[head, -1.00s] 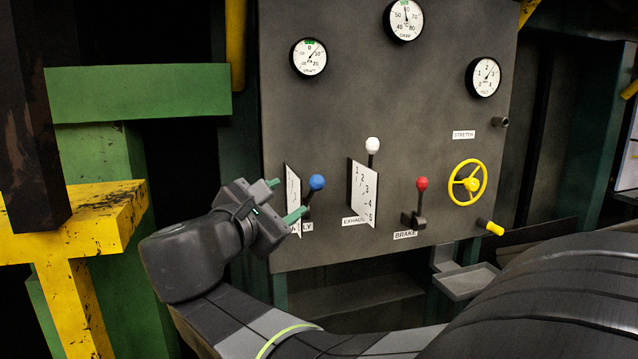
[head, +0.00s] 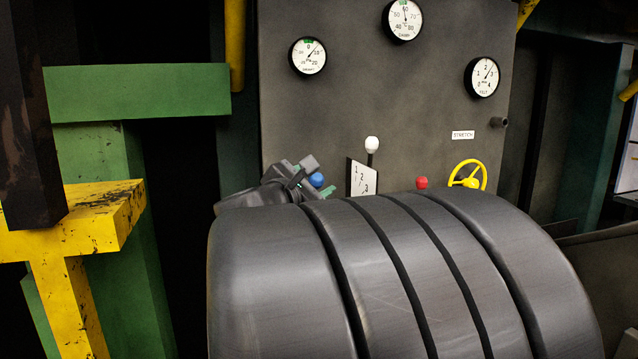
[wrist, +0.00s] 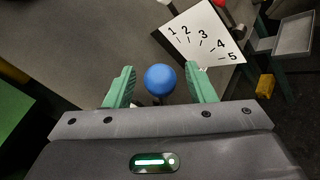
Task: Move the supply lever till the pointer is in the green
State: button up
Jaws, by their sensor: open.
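The supply lever's blue knob (head: 316,180) shows just beside my gripper (head: 318,178) in the head view. Its stem and label are hidden behind my arm. In the wrist view the blue knob (wrist: 160,79) sits between the two green fingertips of my gripper (wrist: 161,82), with a gap on each side. The jaws are open. On the panel, the left dial (head: 308,56) has a green mark at the top by 0, and its needle leans up to the right. The upper middle dial (head: 402,19) has a green mark at the top and a nearly upright needle.
A white-knobbed lever (head: 372,144) stands beside a numbered plate (head: 362,178), right of the blue knob. A red knob (head: 421,182) and yellow handwheel (head: 467,175) are further right. A third dial (head: 483,76) is at upper right. A yellow beam (head: 75,220) stands at left.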

jog(key=shift+w+d, duration=0.2)
jog(key=shift+w, duration=0.2)
grip_shut()
jog(key=p, duration=0.1)
jog(key=r+p, duration=0.1)
jog(key=p, duration=0.1)
jog(key=shift+w+a+r, duration=0.1)
jog(key=shift+w+r, duration=0.05)
jog(key=shift+w, duration=0.15)
jog(key=p, duration=0.2)
jog(key=w+r+n+g+p, duration=0.1)
jog(key=p, duration=0.1)
jog(key=shift+w+a+y, duration=0.15)
jog(key=shift+a+y, duration=0.1)
jog(key=shift+y, duration=0.05)
jog(key=w+p, duration=0.1)
jog(key=p, duration=0.1)
jog(key=r+n+g+p, duration=0.1)
jog(key=p, duration=0.2)
jog(key=shift+w+a+r, duration=0.1)
jog(key=shift+w+a, duration=0.15)
jog(key=shift+w, duration=0.1)
jog(key=shift+w+a+n+g+p, duration=0.1)
jog(key=shift+w+n+g+p, duration=0.25)
jog(key=shift+p, duration=0.3)
jog(key=shift+s, duration=0.1)
